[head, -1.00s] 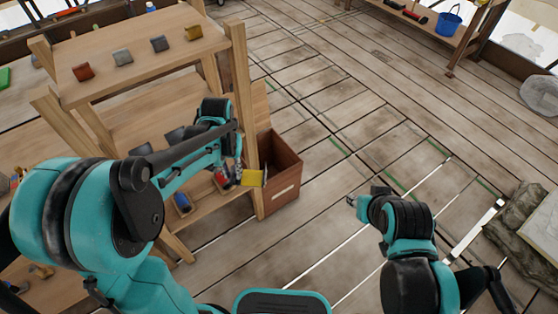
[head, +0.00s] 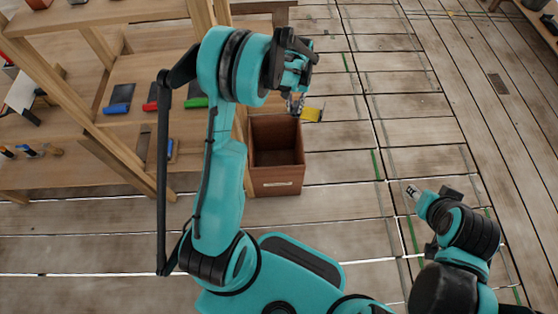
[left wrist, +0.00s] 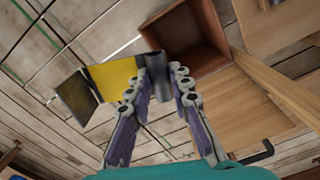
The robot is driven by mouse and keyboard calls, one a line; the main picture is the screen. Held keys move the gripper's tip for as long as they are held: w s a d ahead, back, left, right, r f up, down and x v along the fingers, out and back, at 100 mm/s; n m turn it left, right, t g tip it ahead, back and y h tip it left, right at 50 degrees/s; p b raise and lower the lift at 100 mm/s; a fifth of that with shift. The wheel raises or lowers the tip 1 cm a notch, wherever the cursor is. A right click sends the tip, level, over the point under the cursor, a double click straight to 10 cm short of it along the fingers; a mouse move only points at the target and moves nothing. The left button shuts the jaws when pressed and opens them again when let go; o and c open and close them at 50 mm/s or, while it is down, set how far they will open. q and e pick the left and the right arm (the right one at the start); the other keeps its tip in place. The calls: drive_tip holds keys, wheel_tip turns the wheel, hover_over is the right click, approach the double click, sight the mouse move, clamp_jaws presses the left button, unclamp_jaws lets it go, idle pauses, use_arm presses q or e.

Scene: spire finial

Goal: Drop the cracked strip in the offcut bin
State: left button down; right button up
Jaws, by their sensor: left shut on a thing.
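The strip (head: 313,115) is a folded-looking piece with a yellow part, and in the left wrist view (left wrist: 112,76) also a dark grey panel and a grey rounded part. My left gripper (head: 296,103) is shut on the grey part, between its fingertips (left wrist: 162,75). The fingers hide part of the strip, and I see no clear crack. The offcut bin (head: 277,181) is an open brown wooden box on the floor. In the head view the strip shows just past its far right corner. The bin's inside looks empty. My right gripper (head: 412,191) is over bare floor, its jaws too small to judge.
A wooden shelf unit (head: 130,72) stands left of the bin, its post close to my left arm. Tools with blue (head: 117,108), red (head: 151,105) and green (head: 196,103) handles lie on a shelf. The plank floor right of the bin is clear.

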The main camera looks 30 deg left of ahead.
use_arm(q)
drive_tip(key=w+a+f+n+b, duration=0.1)
drive_tip(key=a+f, duration=0.4)
drive_tip(key=f, duration=0.5)
drive_tip(key=w+a+f+n+b, duration=0.1)
drive_tip(key=a+f, duration=0.4)
drive_tip(key=f, duration=0.6)
drive_tip(key=w+a+f+n+b, duration=0.2)
drive_tip(key=a+f+b, duration=0.3)
drive_tip(key=f, duration=0.6)
drive_tip(key=shift+w+f, duration=0.15)
drive_tip(key=shift+w, duration=0.4)
drive_tip(key=c, duration=1.3)
unclamp_jaws()
wheel_tip(320, 180, up, 12)
